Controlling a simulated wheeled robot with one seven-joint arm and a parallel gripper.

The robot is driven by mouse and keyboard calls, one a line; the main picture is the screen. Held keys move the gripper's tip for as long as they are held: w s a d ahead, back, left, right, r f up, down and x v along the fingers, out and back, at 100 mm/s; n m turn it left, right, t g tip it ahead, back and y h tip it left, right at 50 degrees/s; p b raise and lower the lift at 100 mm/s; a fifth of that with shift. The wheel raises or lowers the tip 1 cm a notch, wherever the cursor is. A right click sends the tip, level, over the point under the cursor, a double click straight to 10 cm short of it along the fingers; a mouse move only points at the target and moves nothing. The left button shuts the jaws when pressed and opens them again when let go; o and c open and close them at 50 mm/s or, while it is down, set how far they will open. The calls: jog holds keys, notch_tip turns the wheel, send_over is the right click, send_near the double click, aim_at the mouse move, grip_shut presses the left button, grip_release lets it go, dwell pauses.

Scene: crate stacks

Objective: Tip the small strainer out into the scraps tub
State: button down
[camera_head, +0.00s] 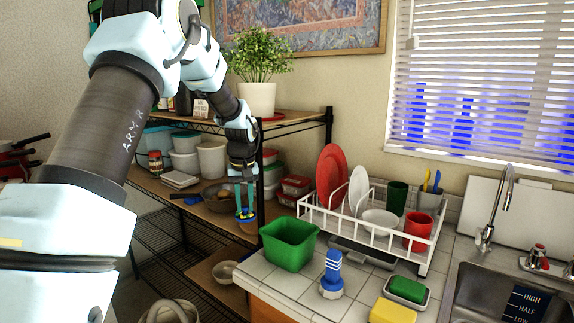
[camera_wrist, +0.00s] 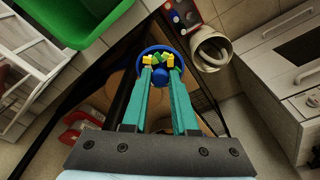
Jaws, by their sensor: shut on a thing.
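My gripper (camera_head: 244,203) hangs pointing down in front of the wire shelf. In the wrist view its teal fingers (camera_wrist: 161,76) are shut on the blue strainer (camera_wrist: 143,53), around a blue part near its rim. The strainer holds several yellow and green pieces and looks roughly level. In the head view the strainer (camera_head: 245,217) is small under the fingertips, left of the green tub and apart from it. The green tub (camera_head: 289,246), likely the scraps tub, stands at the counter's left corner. It also shows in the wrist view (camera_wrist: 52,58) at upper left; its inside is mostly hidden.
A white dish rack (camera_head: 378,228) with plates and cups stands behind and right of the tub. A blue striped-handled item (camera_head: 332,272), a green sponge (camera_head: 407,289) and a yellow block (camera_head: 392,312) are on the counter. The wire shelf (camera_head: 218,228) with bowls and containers is close behind my gripper.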

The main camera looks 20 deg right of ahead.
jog(key=s+d+r+t+h, duration=0.1)
jog(key=s+d+r+t, duration=0.3)
jog(key=d, duration=0.6)
jog(key=s+r, duration=0.2)
jog(key=s, duration=0.1)
jog(key=shift+s+m+t, duration=0.4)
jog(key=t+b, duration=0.1)
jog(key=b, duration=0.5)
jog(key=shift+s+f+h, duration=0.25)
jog(key=shift+f+h, duration=0.05)
jog(key=shift+f, duration=0.05)
jog(key=shift+r, duration=0.15)
jog(key=shift+s+t+b, duration=0.25)
jog(key=shift+t+b, duration=0.35)
jog(key=shift+b, duration=4.2)
dwell(0.4)
